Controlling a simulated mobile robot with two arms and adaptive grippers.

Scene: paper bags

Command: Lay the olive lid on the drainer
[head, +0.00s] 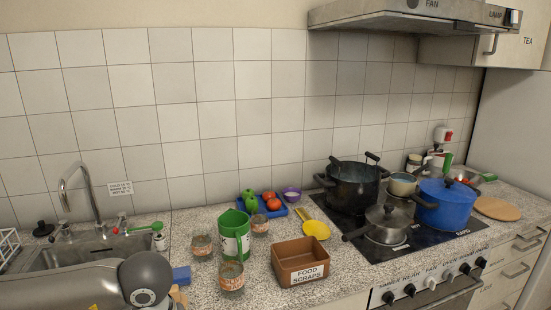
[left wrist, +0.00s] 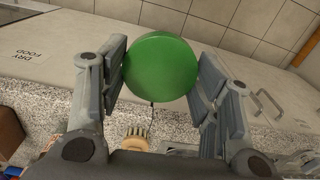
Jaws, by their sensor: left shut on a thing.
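A round green lid-like disc (left wrist: 160,67) sits between the fingers of my left gripper (left wrist: 161,75) in the left wrist view. The fingers touch it on both sides, and it looks plain green rather than olive. In the head view my left arm crosses the bottom left, and its gripper and the disc are out of the picture. The white wire drainer (head: 9,245) shows only in part at the far left edge of the head view, beside the sink (head: 75,256). My right gripper is in neither view.
A tap (head: 75,180) rises behind the sink. A green-and-white can (head: 234,236), glass jars (head: 231,276) and a brown food scraps box (head: 300,262) stand on the counter. Several pots, including a blue one (head: 446,204), crowd the hob. A brush (left wrist: 135,140) shows in the left wrist view.

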